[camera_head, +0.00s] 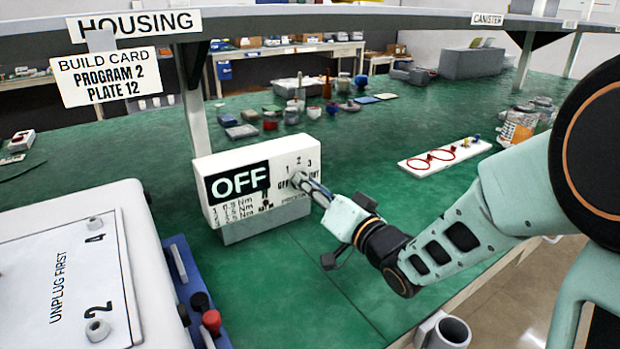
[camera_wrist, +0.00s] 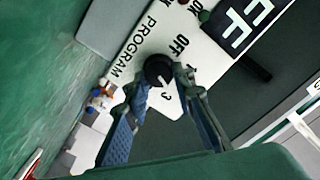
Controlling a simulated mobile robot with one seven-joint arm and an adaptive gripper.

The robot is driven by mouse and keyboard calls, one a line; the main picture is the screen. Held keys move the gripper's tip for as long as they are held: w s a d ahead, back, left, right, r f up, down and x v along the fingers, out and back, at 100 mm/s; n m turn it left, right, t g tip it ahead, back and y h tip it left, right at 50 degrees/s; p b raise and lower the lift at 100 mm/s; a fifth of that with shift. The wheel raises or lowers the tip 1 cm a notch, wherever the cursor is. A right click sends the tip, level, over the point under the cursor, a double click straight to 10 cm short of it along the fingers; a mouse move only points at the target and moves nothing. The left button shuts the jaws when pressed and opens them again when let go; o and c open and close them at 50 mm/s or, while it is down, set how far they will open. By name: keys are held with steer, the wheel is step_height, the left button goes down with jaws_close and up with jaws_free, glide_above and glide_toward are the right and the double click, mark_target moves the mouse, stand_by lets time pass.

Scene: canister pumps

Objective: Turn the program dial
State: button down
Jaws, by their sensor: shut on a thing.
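The program dial (camera_wrist: 158,70) is a round black knob on a white controller box (camera_head: 225,165). The box's black display (camera_head: 238,183) reads OFF. In the wrist view, OFF, PROGRAM and 3 are printed around the knob. A small pale mark shows on the knob, but I cannot tell its exact setting. My gripper (camera_wrist: 160,82) has one finger on each side of the knob and is shut on it. In the head view, my gripper (camera_head: 308,185) reaches the box's face from the right and hides most of the dial. The build card (camera_head: 108,76) reads PROGRAM 2, PLATE 12.
A white housing (camera_head: 70,270) marked UNPLUG FIRST stands at the lower left, beside a blue base with a red knob (camera_head: 211,321). A white board with red rings (camera_head: 440,157) lies to the right. Green bench top (camera_head: 290,290) is clear in front of the box.

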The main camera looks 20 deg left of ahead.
steer(key=shift+w+f+m+p, duration=0.1)
steer(key=shift+m+p, duration=5.4)
steer(key=shift+m, duration=1.5)
steer(key=c, duration=1.6)
jaws_free()
steer(key=shift+f, duration=0.1)
steer(key=shift+v, duration=3.8)
